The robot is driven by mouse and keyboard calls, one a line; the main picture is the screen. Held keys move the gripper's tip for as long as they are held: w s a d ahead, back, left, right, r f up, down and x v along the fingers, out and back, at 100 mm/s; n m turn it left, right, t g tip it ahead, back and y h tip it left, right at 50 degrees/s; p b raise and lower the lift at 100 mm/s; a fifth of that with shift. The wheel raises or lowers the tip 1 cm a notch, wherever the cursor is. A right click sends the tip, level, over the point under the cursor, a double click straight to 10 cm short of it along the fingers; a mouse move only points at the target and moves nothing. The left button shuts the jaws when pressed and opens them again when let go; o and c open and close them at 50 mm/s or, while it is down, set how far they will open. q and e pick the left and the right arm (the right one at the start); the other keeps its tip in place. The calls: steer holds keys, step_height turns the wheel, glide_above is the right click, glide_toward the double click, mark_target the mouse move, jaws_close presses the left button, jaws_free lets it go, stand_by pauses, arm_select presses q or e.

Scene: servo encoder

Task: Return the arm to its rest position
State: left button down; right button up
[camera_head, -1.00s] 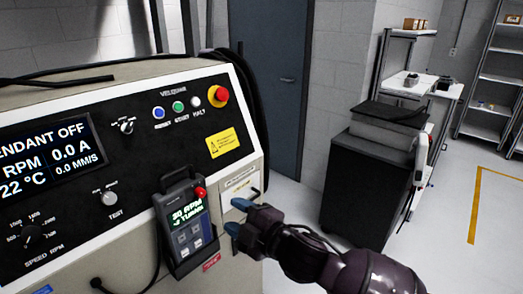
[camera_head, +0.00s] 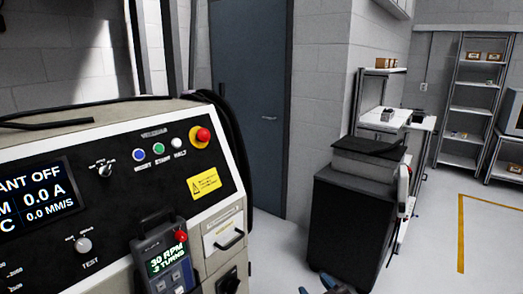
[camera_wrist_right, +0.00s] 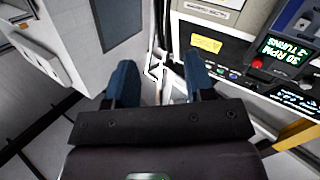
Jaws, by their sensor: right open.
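My right gripper (camera_head: 320,286) shows only as blue fingertips at the bottom edge of the head view, right of the control cabinet. In the right wrist view its two blue fingers (camera_wrist_right: 160,82) stand apart with nothing between them. The gripper is open and clear of the cabinet front. The grey handheld pendant (camera_head: 165,260) with a lit green display and a red button sits in its holder on the cabinet. It also shows at the upper right of the right wrist view (camera_wrist_right: 285,45). My left gripper is not in view.
The control cabinet (camera_head: 120,190) with display, knobs and a red stop button (camera_head: 203,135) fills the left. A black-and-grey cart (camera_head: 350,220) stands right of centre, with shelving (camera_head: 475,110) behind. Bare floor lies between cabinet and cart and farther right.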

steer(key=s+d+f+m+g+h, duration=0.2)
steer(key=s+d+f+m+h, duration=0.1)
steer(key=s+d+f, duration=0.4)
steer(key=s+d+f+m+g+h, duration=0.2)
steer(key=s+d+f, duration=0.6)
steer(key=s+f, duration=0.5)
steer(key=shift+s+d+m+h+b, duration=0.3)
steer(key=shift+s+m+h, duration=0.25)
steer(key=shift+m+h, duration=0.2)
